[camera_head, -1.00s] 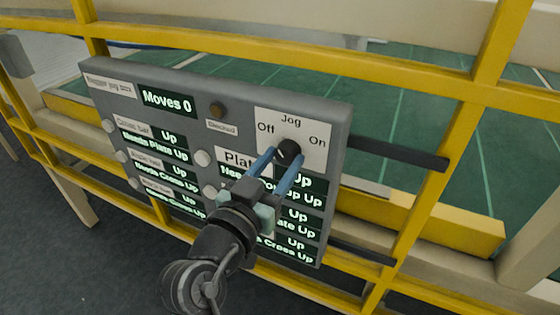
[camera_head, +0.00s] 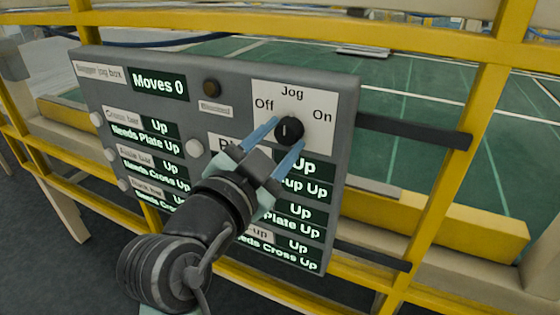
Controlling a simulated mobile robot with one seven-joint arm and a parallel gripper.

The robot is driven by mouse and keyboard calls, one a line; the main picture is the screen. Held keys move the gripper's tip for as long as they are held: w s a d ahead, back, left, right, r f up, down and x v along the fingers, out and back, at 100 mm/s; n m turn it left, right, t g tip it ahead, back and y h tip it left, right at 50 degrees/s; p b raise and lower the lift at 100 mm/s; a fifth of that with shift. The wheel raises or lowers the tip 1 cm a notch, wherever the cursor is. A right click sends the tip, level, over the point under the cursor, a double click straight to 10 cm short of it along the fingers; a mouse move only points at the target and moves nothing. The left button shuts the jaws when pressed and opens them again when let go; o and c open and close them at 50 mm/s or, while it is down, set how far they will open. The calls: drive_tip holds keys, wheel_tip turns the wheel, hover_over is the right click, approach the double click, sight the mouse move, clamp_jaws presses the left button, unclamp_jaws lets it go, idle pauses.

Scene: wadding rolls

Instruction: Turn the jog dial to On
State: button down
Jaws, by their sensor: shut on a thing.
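The jog dial (camera_head: 290,128) is a round black knob on a white plate (camera_head: 318,97) at the upper right of the grey jog box. "Off" is printed to its upper left, "On" to its upper right and "Jog" above. A short pale mark on the knob stands nearly upright, between the two words. My gripper (camera_head: 286,134) reaches up from below with its blue fingers on either side of the knob, shut on it. The fingertips hide part of the knob's lower edge.
The grey box (camera_head: 228,88) carries a "Moves 0" display (camera_head: 159,84), a brown round lamp (camera_head: 211,88), pale round buttons (camera_head: 195,148) and several "Up" readouts. My arm covers some lower readouts. Yellow rails (camera_head: 480,95) frame the box, with a green surface (camera_head: 420,100) behind.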

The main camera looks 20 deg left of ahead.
drive_tip(key=m+b, duration=0.4)
drive_tip(key=m, duration=0.1)
drive_tip(key=shift+f+b, duration=0.2)
drive_tip(key=shift+b, duration=0.2)
drive_tip(key=shift+r+m+b, duration=0.15)
drive_tip(key=shift+m+b, duration=0.6)
drive_tip(key=shift+m, duration=0.25)
drive_tip(key=shift+c, duration=1.8)
unclamp_jaws()
drive_tip(key=s+b, duration=0.2)
drive_tip(key=s, duration=1.1)
drive_tip(key=shift+a, duration=0.2)
